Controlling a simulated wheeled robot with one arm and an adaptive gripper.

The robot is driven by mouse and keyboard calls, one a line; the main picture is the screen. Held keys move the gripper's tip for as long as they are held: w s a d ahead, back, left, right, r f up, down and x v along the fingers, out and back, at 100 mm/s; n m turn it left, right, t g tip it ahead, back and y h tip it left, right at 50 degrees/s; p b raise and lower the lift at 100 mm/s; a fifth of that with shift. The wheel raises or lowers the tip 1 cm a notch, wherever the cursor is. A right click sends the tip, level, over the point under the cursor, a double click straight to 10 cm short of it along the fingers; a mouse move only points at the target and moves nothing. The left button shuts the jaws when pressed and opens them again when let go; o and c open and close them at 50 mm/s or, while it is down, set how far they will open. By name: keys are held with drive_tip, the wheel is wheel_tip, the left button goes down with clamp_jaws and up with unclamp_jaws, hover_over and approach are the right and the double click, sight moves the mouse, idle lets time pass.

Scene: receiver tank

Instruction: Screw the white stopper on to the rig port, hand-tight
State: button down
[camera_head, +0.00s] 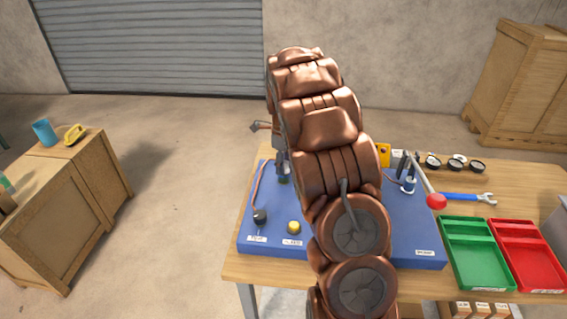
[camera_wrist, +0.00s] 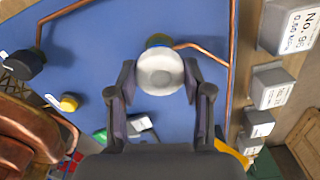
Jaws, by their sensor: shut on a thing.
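The white stopper (camera_wrist: 160,72) is a round, pale cap seen end-on in the wrist view. My gripper (camera_wrist: 160,82) is shut on it, with one finger on each side. In the head view my gripper (camera_head: 282,165) is mostly hidden behind my arm, over the blue rig board (camera_head: 270,220); the stopper does not show clearly there.
A yellow cap (camera_head: 294,227) and a black knob (camera_head: 260,216) stand on the board's left part. A green tray (camera_head: 478,286) and a red tray (camera_head: 530,285) sit at the right. Grey labelled blocks (camera_wrist: 272,86) line the right in the wrist view.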

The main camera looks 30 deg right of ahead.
drive_tip(key=shift+f+m, duration=0.1)
drive_tip(key=shift+m, duration=0.5)
drive_tip(key=shift+c, duration=2)
unclamp_jaws()
